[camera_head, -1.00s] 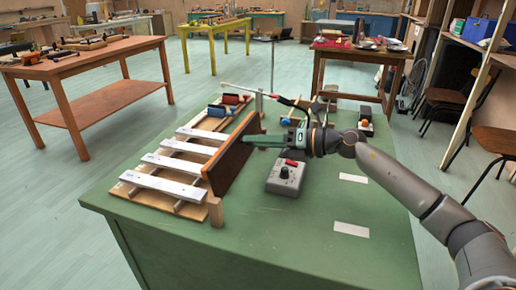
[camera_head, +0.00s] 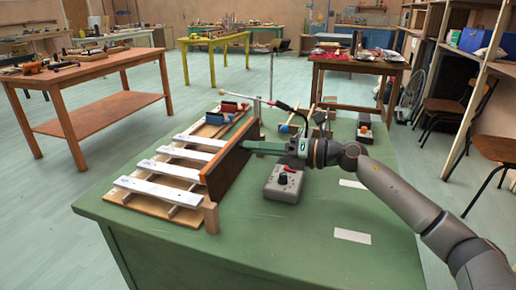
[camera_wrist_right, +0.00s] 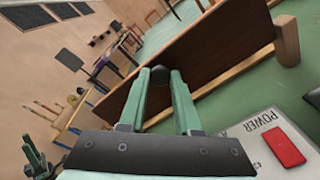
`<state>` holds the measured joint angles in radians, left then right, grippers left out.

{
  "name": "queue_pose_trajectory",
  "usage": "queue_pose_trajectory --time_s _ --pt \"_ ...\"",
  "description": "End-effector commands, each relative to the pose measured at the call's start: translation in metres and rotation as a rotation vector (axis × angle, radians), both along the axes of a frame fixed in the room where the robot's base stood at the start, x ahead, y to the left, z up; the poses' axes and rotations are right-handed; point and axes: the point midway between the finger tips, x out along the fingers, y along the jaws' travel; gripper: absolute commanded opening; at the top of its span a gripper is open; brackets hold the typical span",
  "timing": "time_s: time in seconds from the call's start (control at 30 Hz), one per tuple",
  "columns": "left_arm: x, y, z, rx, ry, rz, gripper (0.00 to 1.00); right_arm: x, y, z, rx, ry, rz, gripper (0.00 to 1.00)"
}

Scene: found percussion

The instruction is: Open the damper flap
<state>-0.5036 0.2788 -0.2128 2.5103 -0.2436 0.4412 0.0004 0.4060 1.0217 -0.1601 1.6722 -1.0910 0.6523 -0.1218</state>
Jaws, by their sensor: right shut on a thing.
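The damper flap (camera_head: 228,160) is a brown upright board along the right end of the white bars in the head view. It stands on edge between wooden posts. In the right wrist view the flap (camera_wrist_right: 215,45) crosses the upper middle, with a small dark knob (camera_wrist_right: 158,74) in front of it. My right gripper (camera_head: 248,147) reaches in from the right and is shut on the knob, its green fingertips (camera_wrist_right: 158,80) on either side. The knob is hidden in the head view. A teal and dark part at the lower left of the wrist view may be my left gripper (camera_wrist_right: 35,158).
A grey control box (camera_head: 284,186) with a red switch sits under my right gripper. White bars (camera_head: 158,190) lie left of the flap on a wooden frame. A thin stand (camera_head: 271,80) and small items are behind. The green table's (camera_head: 270,240) front is clear.

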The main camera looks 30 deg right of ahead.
Motion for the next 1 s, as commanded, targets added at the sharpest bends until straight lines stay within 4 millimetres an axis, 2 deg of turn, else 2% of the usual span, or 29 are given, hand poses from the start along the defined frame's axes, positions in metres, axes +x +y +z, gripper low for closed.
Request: queue_pose_trajectory --time_s 0.07,0.1,0.37,0.73,1.0 --pt "0.000 0.000 0.000 0.000 0.000 0.000 0.50 0.001 -0.001 0.002 0.003 -0.004 -0.004 0.00" --pt "0.000 0.000 0.000 0.000 0.001 0.000 0.50 0.001 -0.001 0.002 0.003 -0.004 -0.004 0.33" --pt "0.000 0.000 0.000 0.000 0.001 0.000 0.50 0.000 0.000 0.001 0.001 -0.001 -0.001 0.62" --pt "0.000 0.000 -0.001 0.000 0.001 0.000 0.50 -0.003 -0.003 -0.001 -0.001 0.002 -0.001 0.62" --pt "0.000 0.000 -0.004 -0.003 0.002 -0.002 0.50 -0.027 -0.023 0.000 -0.002 0.005 -0.001 0.62"
